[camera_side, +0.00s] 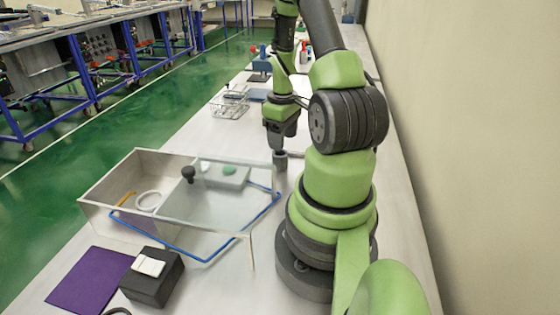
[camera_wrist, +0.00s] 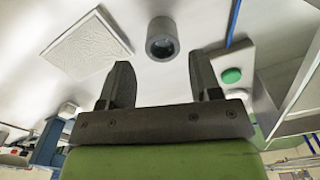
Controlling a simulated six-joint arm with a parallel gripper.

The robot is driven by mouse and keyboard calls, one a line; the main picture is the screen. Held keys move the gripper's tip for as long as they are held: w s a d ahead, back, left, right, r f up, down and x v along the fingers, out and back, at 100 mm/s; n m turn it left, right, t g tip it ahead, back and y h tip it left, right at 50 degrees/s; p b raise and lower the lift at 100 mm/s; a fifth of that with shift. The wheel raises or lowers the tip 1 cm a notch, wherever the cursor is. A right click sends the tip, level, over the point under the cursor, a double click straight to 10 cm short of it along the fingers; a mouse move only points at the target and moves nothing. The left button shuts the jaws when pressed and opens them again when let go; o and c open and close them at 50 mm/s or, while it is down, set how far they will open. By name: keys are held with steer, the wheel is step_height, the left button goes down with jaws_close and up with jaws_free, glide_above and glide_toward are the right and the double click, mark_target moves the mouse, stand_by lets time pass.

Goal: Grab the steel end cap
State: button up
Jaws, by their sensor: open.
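The steel end cap looks to be the small grey cylinder (camera_side: 280,161) on the table, just right of the clear-walled box. In the wrist view this grey cylinder (camera_wrist: 162,40) shows a dark round hollow end, ahead of the fingertips and roughly centred between them. My gripper (camera_side: 281,146) points down close above the cylinder in the side view. In the wrist view my gripper (camera_wrist: 161,66) is open, with its two dark fingers apart and nothing between them. Whether a fingertip touches the cylinder cannot be told.
The clear-walled box (camera_side: 103,181) stands to the left, with a blue tube (camera_side: 208,259) along it and a panel with a green button (camera_wrist: 231,76) inside. A white textured tile (camera_wrist: 84,46) lies nearby. A black block (camera_side: 150,287) and purple mat (camera_side: 88,281) are in front.

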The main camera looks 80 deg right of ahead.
mark_target(279, 153)
steer(key=f, duration=0.5)
steer(key=shift+w+a, duration=0.35)
steer(key=shift+w, duration=0.05)
steer(key=shift+f, duration=0.45)
steer(key=c, duration=0.9)
